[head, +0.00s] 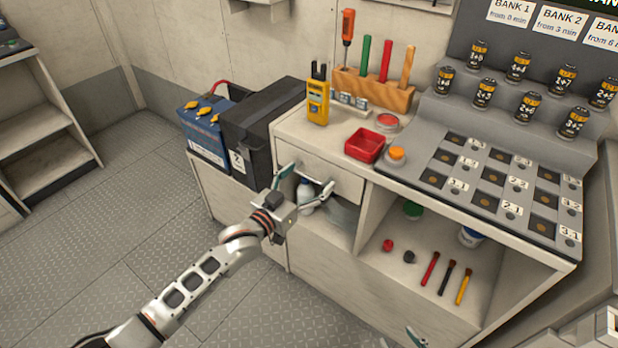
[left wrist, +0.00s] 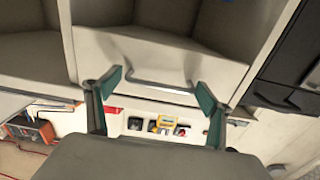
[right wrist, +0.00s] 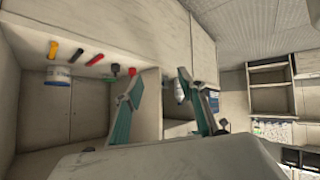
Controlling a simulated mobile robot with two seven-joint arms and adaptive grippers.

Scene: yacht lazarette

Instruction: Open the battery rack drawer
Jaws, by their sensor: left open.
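The drawer (head: 346,182) has a pale front below the counter, left of the open shelves. It looks flush with the cabinet. In the left wrist view its front (left wrist: 150,62) carries a thin bar handle (left wrist: 160,88). My left gripper (head: 306,180) is open in front of the drawer. In the left wrist view its fingers (left wrist: 160,87) stand on either side of the handle, with nothing gripped; whether they touch it I cannot tell. My right gripper (right wrist: 158,84) is open and empty before the lower shelf; only a fingertip shows at the head view's bottom edge.
A black battery box (head: 255,125) and a blue battery (head: 205,130) stand left of the drawer. The counter holds a yellow tester (head: 318,102), a red tray (head: 365,145) and a tool block (head: 372,90). A bottle (head: 305,196) stands below the drawer. The floor at left is clear.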

